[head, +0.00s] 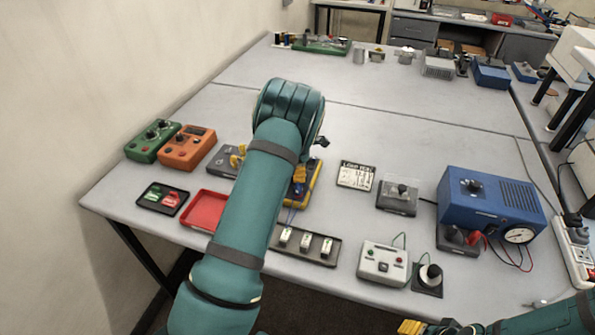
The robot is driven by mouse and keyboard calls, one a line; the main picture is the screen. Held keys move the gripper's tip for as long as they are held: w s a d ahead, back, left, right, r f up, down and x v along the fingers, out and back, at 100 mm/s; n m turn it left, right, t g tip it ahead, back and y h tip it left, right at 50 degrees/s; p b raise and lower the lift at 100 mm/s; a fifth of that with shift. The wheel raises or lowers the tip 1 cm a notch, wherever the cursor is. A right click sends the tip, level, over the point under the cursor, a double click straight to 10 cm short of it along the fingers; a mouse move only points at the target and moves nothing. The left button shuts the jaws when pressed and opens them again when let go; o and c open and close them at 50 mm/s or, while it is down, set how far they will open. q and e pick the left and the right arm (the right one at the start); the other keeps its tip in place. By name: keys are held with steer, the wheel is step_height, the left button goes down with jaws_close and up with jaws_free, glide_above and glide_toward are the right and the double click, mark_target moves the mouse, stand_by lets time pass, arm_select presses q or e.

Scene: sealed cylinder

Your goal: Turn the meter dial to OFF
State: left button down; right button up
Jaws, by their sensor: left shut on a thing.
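The meter (315,184), a yellow-edged device with a dark face, lies on the table just right of my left forearm, which covers much of it. My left gripper (300,175) reaches down over the meter, mostly hidden behind my own arm, and is shut at its face, where the dial sits. The dial itself and its pointer are hidden, so its setting cannot be read. My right gripper (412,327) shows only its yellow fingertips at the bottom edge, off the table's front, away from the meter; its opening cannot be made out.
A red tray (204,208), a switch strip (325,249) and a printed card (356,175) surround the meter. A green box and an orange box (187,148) stand left. A blue supply (490,200) stands right. The table's middle back is clear.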

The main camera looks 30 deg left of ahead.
arm_select(q)
steer(key=shift+d+f, duration=0.1)
stand_by(0.4)
steer(key=c, duration=0.6)
jaws_free()
step_height(320, 180, up, 12)
steer(key=shift+r, duration=0.1)
